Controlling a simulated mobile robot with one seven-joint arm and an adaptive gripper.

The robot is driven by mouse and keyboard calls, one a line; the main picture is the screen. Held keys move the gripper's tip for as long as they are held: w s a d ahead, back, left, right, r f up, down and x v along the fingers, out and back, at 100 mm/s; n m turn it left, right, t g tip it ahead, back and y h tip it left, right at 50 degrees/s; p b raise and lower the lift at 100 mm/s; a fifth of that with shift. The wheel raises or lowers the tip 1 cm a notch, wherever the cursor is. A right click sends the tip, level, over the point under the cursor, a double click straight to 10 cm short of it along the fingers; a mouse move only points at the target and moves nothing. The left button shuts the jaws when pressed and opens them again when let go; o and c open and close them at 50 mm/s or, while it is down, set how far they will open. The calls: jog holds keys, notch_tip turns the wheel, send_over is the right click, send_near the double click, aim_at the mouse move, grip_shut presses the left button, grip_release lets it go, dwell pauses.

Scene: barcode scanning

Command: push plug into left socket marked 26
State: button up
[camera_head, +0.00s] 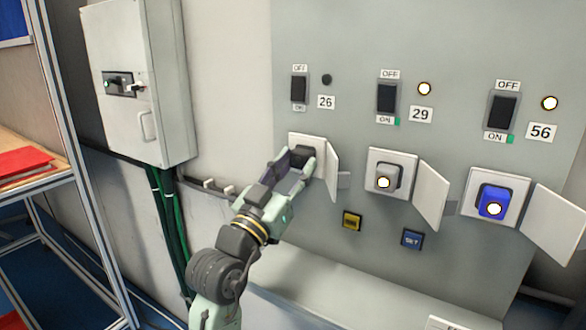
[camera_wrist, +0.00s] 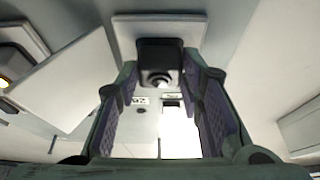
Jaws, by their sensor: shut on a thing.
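The left socket (camera_head: 296,141) is a white plate with its cover swung open to the right. It sits below the switch (camera_head: 298,90) beside the 26 label (camera_head: 326,102). The lamp (camera_head: 326,79) above that label is dark. A dark plug (camera_head: 301,153) is at the socket, between the fingers of my gripper (camera_head: 300,163). In the wrist view the plug (camera_wrist: 160,58) lies in front of the socket plate (camera_wrist: 160,24), with my gripper's fingers (camera_wrist: 163,90) on either side of it. How deep the plug sits is hidden.
A grey plug (camera_head: 386,181) is in the socket under 29, and a blue plug (camera_head: 497,203) is in the one under 56. Both have lit lamps and open covers. Yellow (camera_head: 352,221) and blue (camera_head: 412,239) buttons sit lower. A grey box (camera_head: 140,85) hangs left.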

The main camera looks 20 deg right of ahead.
jog(key=shift+d, duration=0.1)
jog(key=o, duration=1.2)
jog(key=shift+c, duration=0.2)
jog(key=v, duration=1.2)
